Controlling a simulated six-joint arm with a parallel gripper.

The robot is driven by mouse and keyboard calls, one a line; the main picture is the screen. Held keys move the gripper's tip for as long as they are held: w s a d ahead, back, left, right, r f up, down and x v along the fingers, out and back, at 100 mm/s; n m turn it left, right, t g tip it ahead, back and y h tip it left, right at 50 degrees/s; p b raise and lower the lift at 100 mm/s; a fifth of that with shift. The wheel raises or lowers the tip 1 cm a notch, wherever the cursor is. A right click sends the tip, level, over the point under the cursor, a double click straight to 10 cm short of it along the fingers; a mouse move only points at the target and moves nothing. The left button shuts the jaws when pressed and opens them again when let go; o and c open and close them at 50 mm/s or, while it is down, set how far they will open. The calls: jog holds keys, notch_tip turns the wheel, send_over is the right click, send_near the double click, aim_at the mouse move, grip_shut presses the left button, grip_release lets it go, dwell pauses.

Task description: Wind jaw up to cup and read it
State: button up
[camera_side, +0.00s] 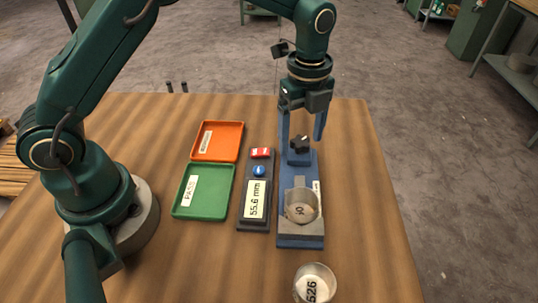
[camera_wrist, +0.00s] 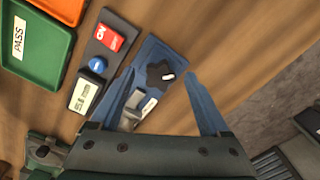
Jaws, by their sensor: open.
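My gripper (camera_side: 302,137) is open, pointing down, with its fingers either side of the black knob (camera_side: 299,145); in the wrist view my gripper (camera_wrist: 161,74) also spans the knob (camera_wrist: 160,76). I cannot tell whether the fingers touch it. The knob is at the far end of a blue measuring fixture (camera_side: 287,240). A small round cup (camera_side: 302,210) sits in the grey jaw area (camera_side: 299,185) near its front; I cannot tell whether the jaw touches the cup. The readout (camera_side: 257,199) beside it shows 55.6 mm.
The readout unit carries a blue button (camera_side: 259,171) and a red switch (camera_side: 261,153). Left of it lie a green PASS tray (camera_side: 206,205) and an orange tray (camera_side: 217,141), both empty. The table's right side is clear.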

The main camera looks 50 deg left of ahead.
aim_at(301, 141)
jog(key=shift+r, duration=2.55)
jog(key=shift+w+a+r, duration=0.1)
jog(key=shift+r, duration=0.1)
jog(key=s+a+r+n+t, duration=0.2)
jog(key=s+r+n, duration=0.15)
jog(key=r, duration=0.25)
jog(key=s+a+r+n+t, duration=0.2)
jog(key=s+r, duration=0.2)
jog(key=r, duration=0.2)
jog(key=s+a+f+n+t, duration=0.1)
jog(key=s+a+f+n, duration=0.1)
jog(key=s+f+n, duration=0.4)
jog(key=s+n, duration=0.5)
jog(key=n, duration=0.4)
jog(key=shift+a+t, duration=0.15)
jog(key=shift+t, duration=0.15)
